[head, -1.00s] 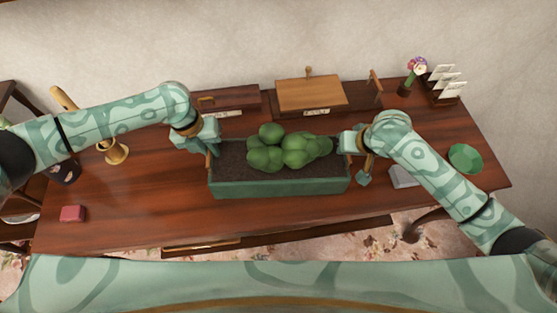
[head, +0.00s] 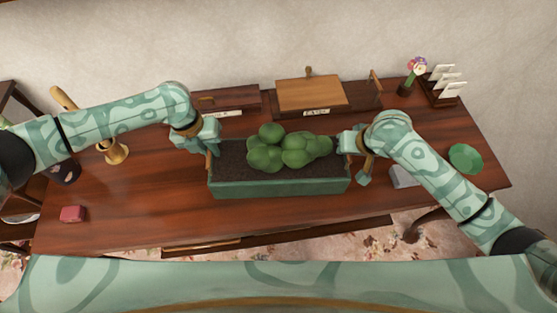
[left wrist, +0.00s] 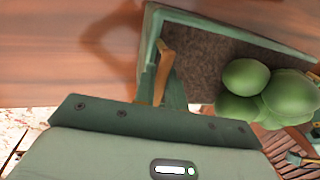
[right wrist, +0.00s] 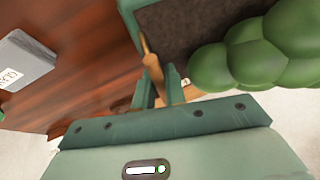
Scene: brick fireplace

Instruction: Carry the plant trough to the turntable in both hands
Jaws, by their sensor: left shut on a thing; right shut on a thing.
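The plant trough (head: 280,184) is a long green box of dark soil with round green plants (head: 290,150), at the middle of the table in the head view. My left gripper (head: 212,148) is shut on the trough's left wooden handle, which shows in the left wrist view (left wrist: 164,66). My right gripper (head: 348,152) is shut on the right wooden handle, which shows in the right wrist view (right wrist: 151,64). The trough looks about level; whether its base touches the table I cannot tell. I cannot clearly identify the turntable.
Behind the trough stand a wooden block on a dark labelled base (head: 310,94) and a long dark box (head: 228,98). A brass piece (head: 114,153) and red block (head: 73,214) are left. A grey labelled box (head: 403,177), green bowl (head: 465,158) and flower vase (head: 407,87) are right.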

